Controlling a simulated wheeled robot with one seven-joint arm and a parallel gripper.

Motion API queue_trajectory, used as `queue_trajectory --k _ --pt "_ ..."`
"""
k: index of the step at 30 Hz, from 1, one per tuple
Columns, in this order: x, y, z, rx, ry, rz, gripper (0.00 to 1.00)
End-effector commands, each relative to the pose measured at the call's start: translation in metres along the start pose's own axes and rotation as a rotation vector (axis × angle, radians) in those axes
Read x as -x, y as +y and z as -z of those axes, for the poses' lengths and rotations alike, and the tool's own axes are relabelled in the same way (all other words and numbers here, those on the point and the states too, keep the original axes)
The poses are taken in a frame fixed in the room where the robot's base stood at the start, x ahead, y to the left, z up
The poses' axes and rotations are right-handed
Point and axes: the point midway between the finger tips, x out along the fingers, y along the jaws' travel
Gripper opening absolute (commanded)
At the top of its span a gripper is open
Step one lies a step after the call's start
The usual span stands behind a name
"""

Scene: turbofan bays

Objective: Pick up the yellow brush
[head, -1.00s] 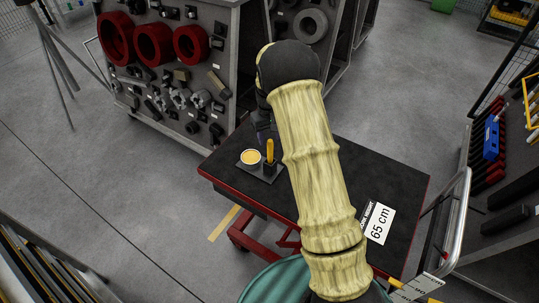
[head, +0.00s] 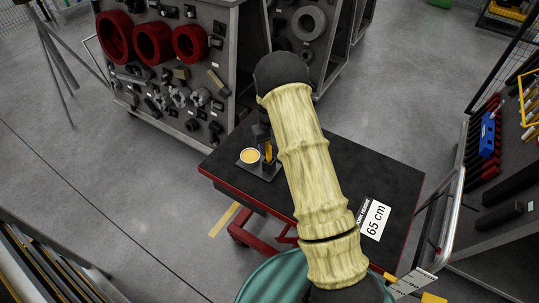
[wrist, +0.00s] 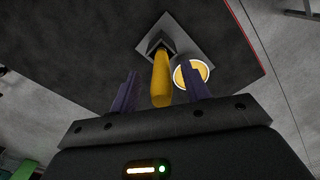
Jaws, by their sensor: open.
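The yellow brush (wrist: 161,78) stands upright in a small dark holder on a grey plate (wrist: 188,38), seen in the wrist view. In the head view the brush (head: 269,153) is partly hidden by my gripper and arm. My gripper (wrist: 160,88) is open, with one purple-grey finger to each side of the brush handle in the picture. I cannot tell how far down the handle the fingers reach. A round dish with a yellow top (head: 249,156) sits beside the brush on the same plate and also shows in the wrist view (wrist: 191,73).
The plate rests on a black-topped cart (head: 370,170) with a red edge and a "65 cm" label (head: 377,220). A grey panel rack with red rings (head: 153,44) stands behind it at left. A tool rack (head: 490,140) stands at right.

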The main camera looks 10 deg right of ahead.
Motion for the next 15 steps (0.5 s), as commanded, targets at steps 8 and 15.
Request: queue_trajectory --k 8,15 --pt "0.0001 -0.0008 0.0002 0.001 0.0 0.0 0.47" --pt "0.0002 0.0002 0.0 0.0 0.0 0.0 0.0"
